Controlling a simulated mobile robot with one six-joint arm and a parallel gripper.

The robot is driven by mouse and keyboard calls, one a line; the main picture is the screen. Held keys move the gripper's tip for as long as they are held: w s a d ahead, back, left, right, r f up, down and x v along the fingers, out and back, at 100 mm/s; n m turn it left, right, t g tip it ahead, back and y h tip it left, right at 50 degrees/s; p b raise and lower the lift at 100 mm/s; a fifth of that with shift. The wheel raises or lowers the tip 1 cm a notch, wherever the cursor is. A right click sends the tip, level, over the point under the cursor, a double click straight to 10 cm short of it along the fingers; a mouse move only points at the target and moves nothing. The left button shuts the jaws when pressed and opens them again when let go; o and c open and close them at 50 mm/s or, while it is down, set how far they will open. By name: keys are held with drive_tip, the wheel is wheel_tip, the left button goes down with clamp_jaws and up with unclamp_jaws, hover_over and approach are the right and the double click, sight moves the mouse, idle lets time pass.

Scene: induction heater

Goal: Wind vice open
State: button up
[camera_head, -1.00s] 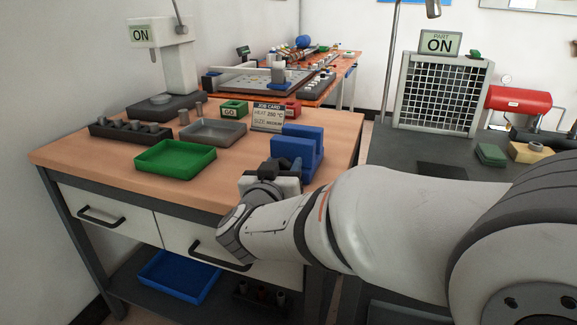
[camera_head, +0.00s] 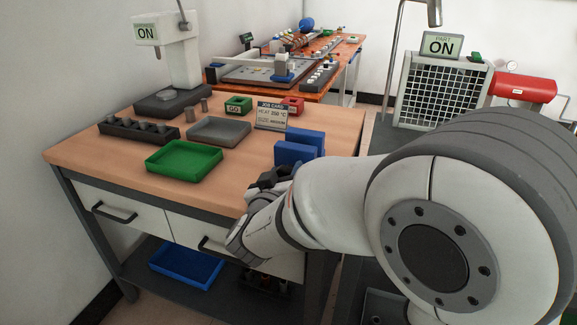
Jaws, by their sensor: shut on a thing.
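The blue vice (camera_head: 296,152) stands at the front right of the wooden bench, with two upright blue blocks showing. My arm reaches in from the right, and my gripper (camera_head: 272,178) is at the front of the vice, by the bench's front edge. The gripper is shut on the vice handle, which is mostly hidden behind my wrist and fingers. The exact gap between the vice jaws is hard to judge from here.
A green tray (camera_head: 184,173), a grey tray (camera_head: 219,140) and a dark rack of cylinders (camera_head: 139,131) lie left of the vice. A job card (camera_head: 271,115) stands behind it. A grille heater unit (camera_head: 437,90) stands on the right bench.

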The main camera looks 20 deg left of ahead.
drive_tip(key=shift+a, duration=0.1)
drive_tip(key=o, duration=1)
drive_tip(key=shift+c, duration=0.2)
drive_tip(key=shift+s, duration=0.1)
drive_tip(key=s+p, duration=0.1)
drive_tip(key=s, duration=0.6)
drive_tip(key=shift+r, duration=0.15)
drive_tip(key=shift+s, duration=0.3)
drive_tip(key=shift+s, duration=0.1)
